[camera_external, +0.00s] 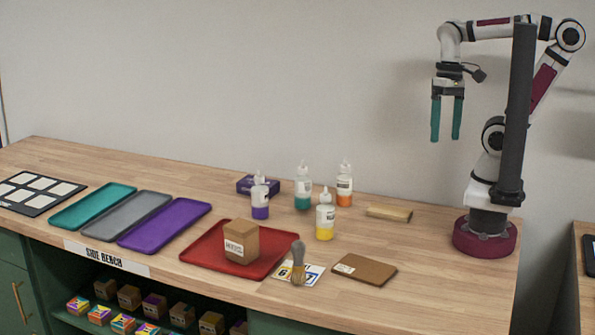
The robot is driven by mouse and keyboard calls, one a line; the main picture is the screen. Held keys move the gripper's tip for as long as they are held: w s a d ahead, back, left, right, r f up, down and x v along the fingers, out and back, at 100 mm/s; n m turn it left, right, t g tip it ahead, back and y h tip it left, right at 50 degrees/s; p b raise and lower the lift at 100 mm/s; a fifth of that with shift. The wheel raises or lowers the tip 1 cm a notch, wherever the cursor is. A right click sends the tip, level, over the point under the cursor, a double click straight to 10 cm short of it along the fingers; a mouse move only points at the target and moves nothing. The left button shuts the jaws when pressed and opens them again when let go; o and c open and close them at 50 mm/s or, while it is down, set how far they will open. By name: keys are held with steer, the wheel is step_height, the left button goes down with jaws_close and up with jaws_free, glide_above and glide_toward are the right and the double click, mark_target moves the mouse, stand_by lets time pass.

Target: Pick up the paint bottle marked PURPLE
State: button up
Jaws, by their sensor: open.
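The bottle with purple paint (260,198) stands upright on the bench, in front of a small dark purple box. Its label is too small to read. A teal bottle (303,188), an orange bottle (345,186) and a yellow bottle (325,218) stand upright to its right, apart from it. My gripper (446,138) is open and empty, pointing down, high above the right part of the bench. It is well to the right of the purple bottle and higher than it.
A red tray (200,248) holds a brown box (241,242). A brush (298,263), a card, a brown notebook (364,269) and a wooden block (389,212) lie nearby. Teal, grey and purple trays (165,225) lie left. Bare bench shows at right.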

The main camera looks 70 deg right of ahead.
steer(key=w+d+r+n+t+h, duration=0.1)
steer(key=w+d+n+h, duration=0.35)
steer(key=w+n, duration=0.35)
steer(key=w+d+r+n+t+h, duration=0.1)
steer(key=w+d+n+h, duration=0.4)
steer(key=w, duration=0.5)
steer(key=n+t+y, duration=0.2)
steer(key=n+t, duration=0.8)
steer(key=n, duration=1.4)
glide_above(265, 196)
steer(key=s+a, duration=0.1)
steer(key=a, duration=0.1)
step_height(265, 196, down, 4)
steer(key=shift+m+h, duration=0.25)
steer(key=shift+m, duration=0.25)
steer(key=f, duration=1.3)
steer(key=d+f, duration=0.1)
steer(key=f, duration=0.6)
steer(key=shift+s+d+f, duration=0.1)
steer(key=shift+s+f, duration=0.1)
steer(key=shift+s, duration=0.05)
steer(key=x, duration=0.7)
steer(key=shift+w+d+r, duration=0.1)
steer(key=shift+w+r, duration=0.05)
steer(key=shift+w, duration=0.05)
jaws_close()
